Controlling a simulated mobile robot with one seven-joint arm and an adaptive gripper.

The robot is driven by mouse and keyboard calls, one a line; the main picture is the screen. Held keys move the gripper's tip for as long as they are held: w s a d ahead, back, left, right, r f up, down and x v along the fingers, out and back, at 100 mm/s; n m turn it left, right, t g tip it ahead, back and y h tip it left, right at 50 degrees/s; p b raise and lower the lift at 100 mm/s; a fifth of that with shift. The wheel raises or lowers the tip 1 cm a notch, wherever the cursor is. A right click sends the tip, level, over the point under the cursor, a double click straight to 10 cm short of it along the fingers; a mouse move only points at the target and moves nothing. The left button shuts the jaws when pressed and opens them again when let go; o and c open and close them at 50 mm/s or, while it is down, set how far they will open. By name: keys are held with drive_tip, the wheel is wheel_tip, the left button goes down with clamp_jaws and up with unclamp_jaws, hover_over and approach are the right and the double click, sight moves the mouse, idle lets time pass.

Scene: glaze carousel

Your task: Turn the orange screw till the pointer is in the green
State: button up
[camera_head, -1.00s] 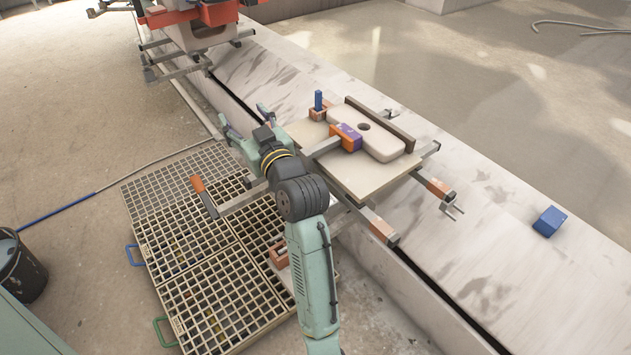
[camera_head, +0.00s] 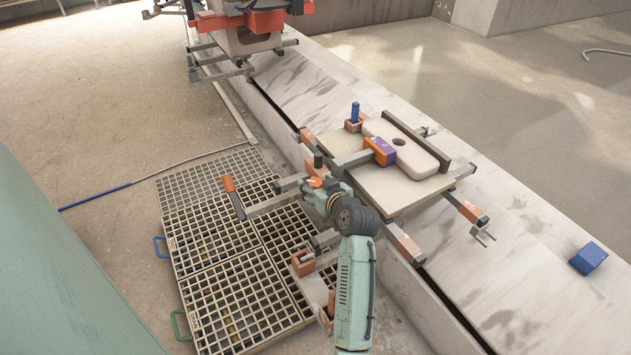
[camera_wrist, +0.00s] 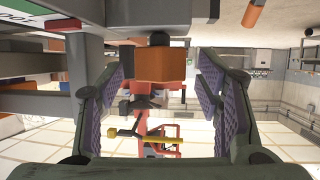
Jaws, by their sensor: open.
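In the wrist view an orange block (camera_wrist: 160,66) with a dark knob (camera_wrist: 159,39) on it lies ahead, between the lines of my two fingers. I cannot tell whether it is the orange screw. In the head view an orange piece (camera_head: 317,182) and a dark knob (camera_head: 318,160) show at the far end of my arm. My gripper (camera_wrist: 160,95) is open, with its purple-grey pads apart and nothing held. I see no contact with the block. I cannot make out the pointer or its green zone in either view.
A board (camera_head: 392,197) on the pale bench (camera_head: 520,265) carries a cream block (camera_head: 410,150) and a purple-orange piece (camera_head: 381,150). An orange-handled bar (camera_head: 230,187) extends over the floor grating (camera_head: 205,250). A blue block (camera_head: 588,258) lies on the bench at right.

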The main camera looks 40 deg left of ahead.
drive_tip(key=shift+w+a+f, duration=0.25)
drive_tip(key=shift+w+a, duration=0.05)
drive_tip(key=shift+a, duration=0.25)
drive_tip(key=shift+c, duration=0.5)
drive_tip(key=c, duration=1.1)
